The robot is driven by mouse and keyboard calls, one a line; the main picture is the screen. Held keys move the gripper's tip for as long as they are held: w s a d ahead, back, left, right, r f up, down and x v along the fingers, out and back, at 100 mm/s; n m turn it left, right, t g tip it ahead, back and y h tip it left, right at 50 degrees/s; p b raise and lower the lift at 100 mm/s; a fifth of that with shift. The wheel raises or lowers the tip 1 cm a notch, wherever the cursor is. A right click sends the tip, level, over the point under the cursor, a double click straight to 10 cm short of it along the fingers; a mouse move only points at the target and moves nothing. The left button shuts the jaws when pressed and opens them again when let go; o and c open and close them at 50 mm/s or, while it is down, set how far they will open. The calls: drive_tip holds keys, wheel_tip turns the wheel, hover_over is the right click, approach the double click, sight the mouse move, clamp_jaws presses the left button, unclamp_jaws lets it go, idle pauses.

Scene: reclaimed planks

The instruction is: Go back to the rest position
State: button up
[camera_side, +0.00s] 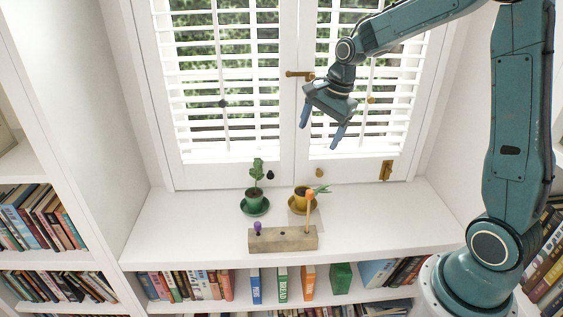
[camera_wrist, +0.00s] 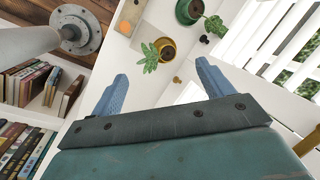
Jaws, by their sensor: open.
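My gripper (camera_side: 320,126) is open and empty. It hangs in the air in front of the window blinds, above the white sill, with its two blue fingers pointing down. In the wrist view the fingers (camera_wrist: 160,90) are spread apart with nothing between them. My arm reaches in from the right side. A green pot (camera_side: 254,196) with a leafy plant stands on a green saucer on the sill. A yellow pot (camera_side: 302,196) with a plant stands to its right.
The window with white blinds (camera_side: 222,75) stands close behind my gripper, with a brass handle (camera_side: 298,74) at its middle. Bookshelves line the left, the right and the space below the sill (camera_side: 180,225). The sill is clear on both sides of the pots.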

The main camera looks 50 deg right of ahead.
drive_tip(key=s+a+r+n+t, duration=0.1)
drive_tip(key=s+a+r+n, duration=0.7)
drive_tip(key=s, duration=0.4)
drive_tip(key=s+a+n+t+h, duration=0.1)
drive_tip(key=s+a+n, duration=0.1)
drive_tip(key=s+n, duration=0.7)
drive_tip(key=s, duration=0.3)
drive_tip(key=shift+r+n+t, duration=0.3)
drive_tip(key=shift+r+n, duration=0.05)
drive_tip(key=shift+n, duration=0.05)
drive_tip(key=shift+a, duration=0.1)
